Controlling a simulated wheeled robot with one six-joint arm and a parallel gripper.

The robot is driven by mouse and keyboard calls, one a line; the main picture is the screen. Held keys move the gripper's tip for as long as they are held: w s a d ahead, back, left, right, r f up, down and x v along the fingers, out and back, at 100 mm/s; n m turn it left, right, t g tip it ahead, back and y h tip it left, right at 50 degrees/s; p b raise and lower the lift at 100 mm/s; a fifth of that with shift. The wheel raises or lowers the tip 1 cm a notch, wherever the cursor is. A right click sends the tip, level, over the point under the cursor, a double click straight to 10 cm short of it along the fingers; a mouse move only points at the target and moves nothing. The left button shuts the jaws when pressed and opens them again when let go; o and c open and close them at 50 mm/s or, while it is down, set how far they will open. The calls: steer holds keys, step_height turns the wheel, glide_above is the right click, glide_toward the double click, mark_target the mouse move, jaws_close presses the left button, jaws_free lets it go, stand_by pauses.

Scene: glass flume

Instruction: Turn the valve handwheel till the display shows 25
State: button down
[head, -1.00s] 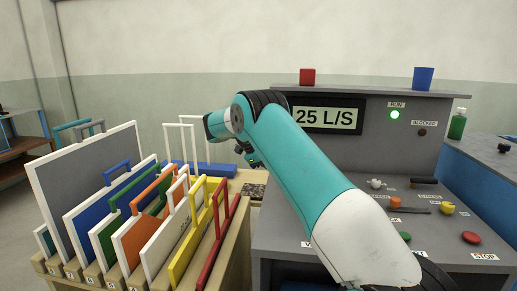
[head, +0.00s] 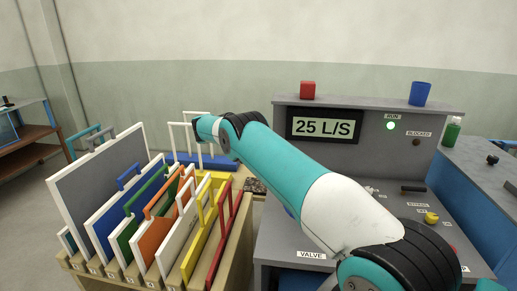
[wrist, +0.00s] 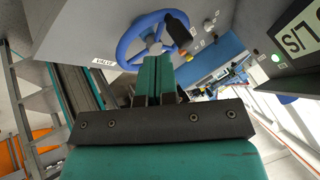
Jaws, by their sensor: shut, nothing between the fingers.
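The display (head: 323,127) on the console reads "25 L/S". The valve handwheel (wrist: 125,46) is blue and round with spokes, and shows at the top of the wrist view by the VALVE label. A dark cylinder (wrist: 178,28) is at its right side; I cannot tell if it is attached. My gripper (wrist: 153,60) has its teal fingers together and empty, pointing toward the wheel's lower rim. I cannot tell whether they touch it. In the head view my arm hides most of the wheel and the gripper is not clearly visible.
The green RUN lamp (head: 391,126) is lit; the BLOCKED lamp (head: 416,142) is dark. A red block (head: 308,90) and blue cup (head: 420,94) stand on the console top. A rack (head: 232,270) of framed coloured panels stands close on the left. A green bottle (head: 452,132) is at right.

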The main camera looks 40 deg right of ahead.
steer(key=shift+r+p, duration=0.3)
steer(key=shift+p, duration=0.1)
